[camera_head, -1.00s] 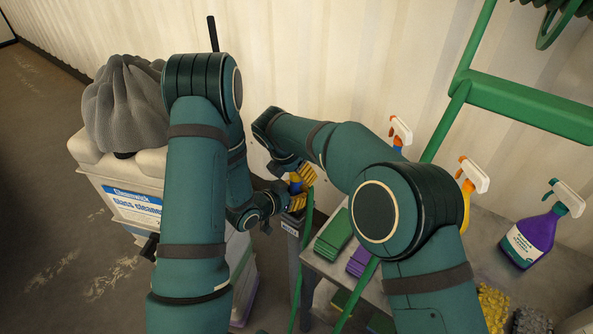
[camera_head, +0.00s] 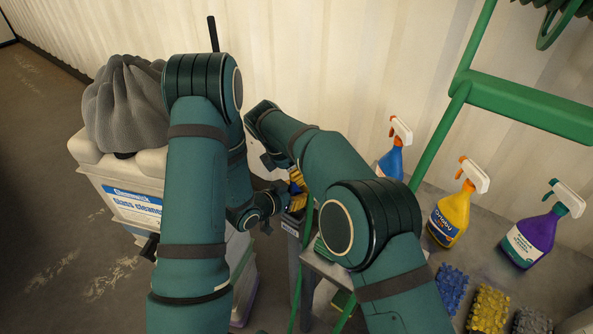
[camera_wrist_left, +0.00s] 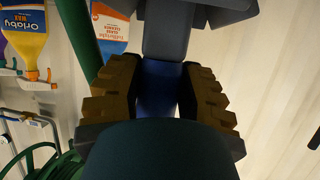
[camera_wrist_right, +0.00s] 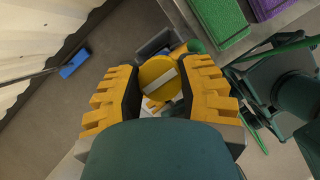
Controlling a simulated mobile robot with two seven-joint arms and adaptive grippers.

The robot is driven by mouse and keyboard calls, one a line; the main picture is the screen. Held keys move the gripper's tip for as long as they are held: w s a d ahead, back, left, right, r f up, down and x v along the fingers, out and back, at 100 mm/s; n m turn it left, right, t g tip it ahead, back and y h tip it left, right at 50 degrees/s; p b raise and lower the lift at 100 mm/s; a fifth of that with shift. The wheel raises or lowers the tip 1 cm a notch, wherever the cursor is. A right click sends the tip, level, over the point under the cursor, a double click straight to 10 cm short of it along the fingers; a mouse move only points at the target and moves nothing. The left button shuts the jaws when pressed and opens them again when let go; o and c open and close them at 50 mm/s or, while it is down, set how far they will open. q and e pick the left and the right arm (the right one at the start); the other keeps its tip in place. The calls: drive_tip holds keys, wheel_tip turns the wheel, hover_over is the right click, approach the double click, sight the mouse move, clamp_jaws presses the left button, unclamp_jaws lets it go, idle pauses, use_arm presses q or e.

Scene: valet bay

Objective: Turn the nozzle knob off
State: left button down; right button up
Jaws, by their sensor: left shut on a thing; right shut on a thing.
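The nozzle knob (camera_wrist_right: 158,75) is a round yellow disc with a white bar across it, slanting up to the right in the right wrist view. The yellow-padded fingers of my right gripper (camera_wrist_right: 162,98) are shut on it from both sides. My left gripper (camera_wrist_left: 160,98) is shut on a blue body (camera_wrist_left: 158,85), seemingly the nozzle, partly hidden by the gripper and an arm part. In the head view my left gripper (camera_head: 279,201) and right gripper (camera_head: 297,183) meet close together at a grey post; the knob itself is mostly hidden there.
A bench to the right carries a blue bottle (camera_head: 392,160), a yellow bottle (camera_head: 450,217) and a purple bottle (camera_head: 534,238). A green frame (camera_head: 525,107) rises behind it. My arms are close together.

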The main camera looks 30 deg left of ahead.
drive_tip(key=shift+f, duration=0.1)
drive_tip(key=o, duration=1.2)
use_arm(q)
drive_tip(key=c, duration=0.6)
unclamp_jaws()
drive_tip(key=shift+o, duration=0.2)
use_arm(e)
drive_tip(key=v, duration=0.7)
drive_tip(key=shift+r, duration=0.3)
